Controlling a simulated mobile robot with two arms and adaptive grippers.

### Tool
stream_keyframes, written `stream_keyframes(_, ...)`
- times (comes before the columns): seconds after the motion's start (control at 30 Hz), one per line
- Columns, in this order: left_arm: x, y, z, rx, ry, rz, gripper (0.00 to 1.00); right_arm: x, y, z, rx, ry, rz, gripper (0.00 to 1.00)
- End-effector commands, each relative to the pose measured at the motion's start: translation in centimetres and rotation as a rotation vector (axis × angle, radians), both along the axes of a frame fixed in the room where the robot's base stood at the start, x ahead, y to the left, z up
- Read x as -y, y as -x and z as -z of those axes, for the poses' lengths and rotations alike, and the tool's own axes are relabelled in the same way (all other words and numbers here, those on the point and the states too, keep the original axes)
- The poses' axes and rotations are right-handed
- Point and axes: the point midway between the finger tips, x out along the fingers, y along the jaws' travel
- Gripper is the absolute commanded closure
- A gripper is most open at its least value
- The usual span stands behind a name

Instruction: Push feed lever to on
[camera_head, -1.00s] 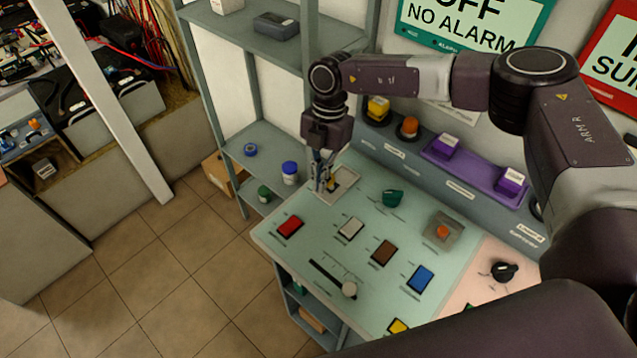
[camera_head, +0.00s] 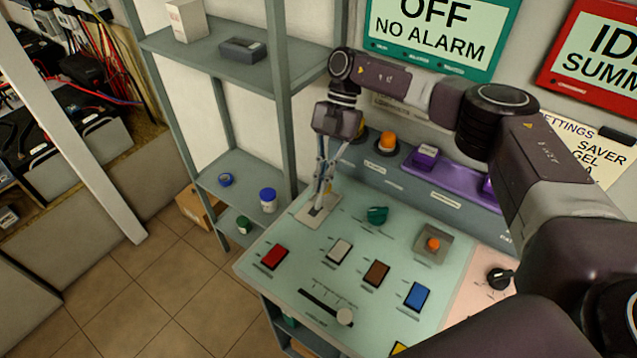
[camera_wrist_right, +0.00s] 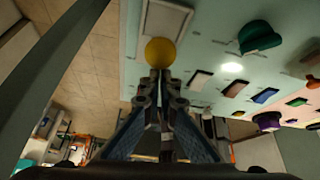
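The feed lever appears to be the one with a round yellow knob (camera_wrist_right: 166,52), on a pale slotted plate (camera_head: 307,217) at the panel's far left corner in the head view. No label on it is readable. My right gripper (camera_head: 323,187) points down over this plate and hides most of the lever. In the right wrist view its fingertips (camera_wrist_right: 161,76) are close together, with the yellow knob just beyond them. Nothing shows between the fingers. Whether they touch the knob is unclear. My left gripper is not in view.
The green panel (camera_head: 300,240) carries a teal knob (camera_head: 377,214), an orange button (camera_head: 433,244), red, white, brown and blue switches and a slider (camera_head: 344,316). Grey shelving (camera_head: 225,185) stands close left of the gripper. A raised console (camera_head: 395,177) runs behind.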

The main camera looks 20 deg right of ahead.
Motion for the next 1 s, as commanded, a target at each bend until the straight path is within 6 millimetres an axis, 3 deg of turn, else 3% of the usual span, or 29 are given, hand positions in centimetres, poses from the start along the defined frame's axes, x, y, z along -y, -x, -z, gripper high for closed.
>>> stream_keyframes(0.13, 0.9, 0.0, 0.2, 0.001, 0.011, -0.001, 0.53, 0.9, -0.6, 0.2, 0.012, 0.013, 0.013, 1.00)
stream_keyframes(0.8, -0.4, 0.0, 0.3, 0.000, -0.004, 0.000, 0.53, 1.4, -0.9, 0.3, 0.017, 0.016, 0.021, 1.00)
stream_keyframes(1.0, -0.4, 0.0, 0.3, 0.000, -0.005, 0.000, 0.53, 1.8, -1.3, -1.3, 0.019, 0.014, 0.021, 1.00)
